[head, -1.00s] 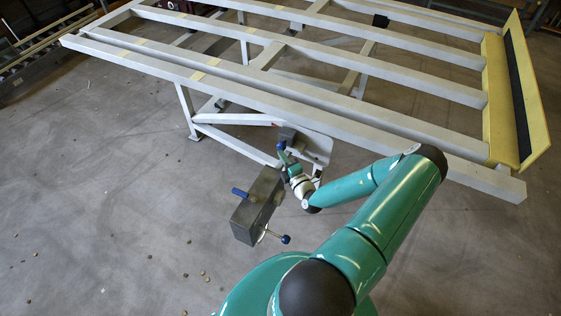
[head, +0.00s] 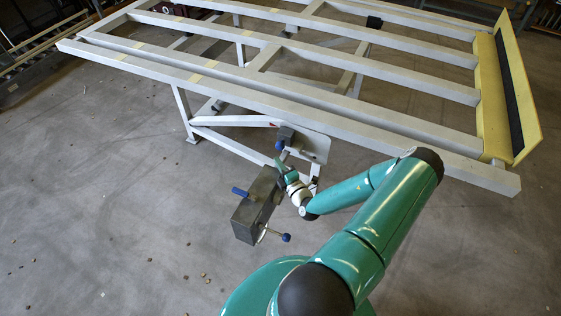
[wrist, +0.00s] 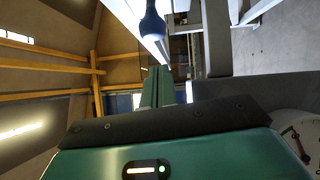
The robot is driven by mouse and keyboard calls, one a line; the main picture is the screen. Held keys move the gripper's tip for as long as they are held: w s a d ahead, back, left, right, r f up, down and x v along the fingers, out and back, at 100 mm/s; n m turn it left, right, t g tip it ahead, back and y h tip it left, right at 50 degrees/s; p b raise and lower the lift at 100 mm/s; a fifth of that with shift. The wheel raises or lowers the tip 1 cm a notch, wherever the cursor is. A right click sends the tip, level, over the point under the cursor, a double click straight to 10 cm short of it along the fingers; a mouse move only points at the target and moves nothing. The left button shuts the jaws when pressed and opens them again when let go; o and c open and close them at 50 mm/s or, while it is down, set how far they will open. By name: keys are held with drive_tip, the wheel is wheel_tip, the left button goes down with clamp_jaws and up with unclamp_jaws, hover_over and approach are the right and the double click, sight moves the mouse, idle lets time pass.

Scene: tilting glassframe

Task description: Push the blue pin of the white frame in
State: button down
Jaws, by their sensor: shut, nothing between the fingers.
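The white frame (head: 330,100) is a tilting table of long pale beams across the upper part of the head view. Its blue pin (head: 280,146) sits by a small dark block at the near leg bracket. In the wrist view the blue pin (wrist: 153,25) is at the top centre, its rounded end toward me. My gripper (head: 280,162) is just below the pin in the head view. In the wrist view the green fingers of my gripper (wrist: 160,72) are shut and empty. A small gap shows between fingertips and pin; I cannot tell its depth.
A dark grey box (head: 246,218) with a blue handle (head: 240,191) and a blue knob (head: 285,237) is left of my wrist. The white leg bracket (head: 314,145) is close to my gripper. A yellow ledge (head: 492,95) edges the frame at right. Floor at left is mostly clear.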

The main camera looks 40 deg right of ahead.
drive_tip(key=v, duration=1)
drive_tip(key=shift+a, duration=0.2)
drive_tip(key=shift+s+f, duration=0.1)
drive_tip(key=w+a+r+n+g+y, duration=0.2)
drive_tip(key=a+r+n+g+y, duration=0.55)
drive_tip(key=n, duration=0.85)
drive_tip(key=w+a+r+n+g+y, duration=0.2)
drive_tip(key=a+r+n+g+y, duration=0.3)
drive_tip(key=a+r+n+y, duration=0.7)
drive_tip(key=s+a+r+n+h, duration=0.3)
drive_tip(key=r+n+h, duration=0.2)
drive_tip(key=r+n, duration=0.2)
drive_tip(key=s+a+r+n+h, duration=0.3)
drive_tip(key=r+n, duration=0.5)
drive_tip(key=n, duration=0.3)
drive_tip(key=s+a+r+n+h, duration=0.3)
drive_tip(key=r+n+h, duration=0.3)
drive_tip(key=r+n, duration=0.2)
drive_tip(key=shift+s+a+n+h, duration=0.35)
drive_tip(key=shift+a+n, duration=0.55)
drive_tip(key=shift+n, duration=0.1)
